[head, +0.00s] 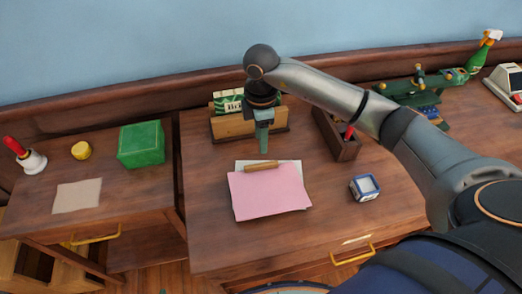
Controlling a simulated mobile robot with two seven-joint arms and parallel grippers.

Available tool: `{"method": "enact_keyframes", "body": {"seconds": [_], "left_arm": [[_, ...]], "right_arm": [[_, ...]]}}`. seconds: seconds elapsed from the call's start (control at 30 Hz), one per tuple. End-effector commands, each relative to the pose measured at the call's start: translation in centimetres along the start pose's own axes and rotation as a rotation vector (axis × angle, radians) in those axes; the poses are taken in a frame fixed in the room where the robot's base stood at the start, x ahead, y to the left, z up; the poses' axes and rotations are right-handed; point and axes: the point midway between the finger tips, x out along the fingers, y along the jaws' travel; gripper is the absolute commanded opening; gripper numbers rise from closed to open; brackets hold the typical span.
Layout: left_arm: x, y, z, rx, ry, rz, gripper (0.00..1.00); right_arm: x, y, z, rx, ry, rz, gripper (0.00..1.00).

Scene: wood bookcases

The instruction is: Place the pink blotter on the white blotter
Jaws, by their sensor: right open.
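The pink blotter (268,198) lies on the wooden desk. It covers most of a white sheet, which looks like the white blotter (297,166) and shows only along the far edge. The two are slightly out of line. A small wooden bar (262,167) lies at the pink blotter's far edge. My right gripper (264,148) points down just beyond that edge, open, with nothing seen between its fingers. Its height above the desk is hard to tell. My left gripper is not in view.
A wooden holder with green cards (228,126) stands behind my right gripper. A dark wooden box (338,142) and a small blue-white cube (365,187) are to the right.

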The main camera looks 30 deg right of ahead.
Motion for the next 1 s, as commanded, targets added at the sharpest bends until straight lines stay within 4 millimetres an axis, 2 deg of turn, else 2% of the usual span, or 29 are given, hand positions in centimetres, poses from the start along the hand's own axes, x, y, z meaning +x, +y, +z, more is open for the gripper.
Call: {"method": "enact_keyframes", "body": {"seconds": [0.1, 0.3, 1.0], "left_arm": [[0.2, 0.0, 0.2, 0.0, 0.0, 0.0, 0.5], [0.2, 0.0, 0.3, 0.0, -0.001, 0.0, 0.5], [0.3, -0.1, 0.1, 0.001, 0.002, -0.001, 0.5]], "right_arm": [[-1.9, 0.1, 0.0, 0.001, 0.001, 0.003, 0.47], [-3.4, 0.0, 0.0, 0.0, 0.0, 0.001, 0.47], [-3.4, 0.0, 0.0, 0.0, 0.0, -0.001, 0.47]]}}
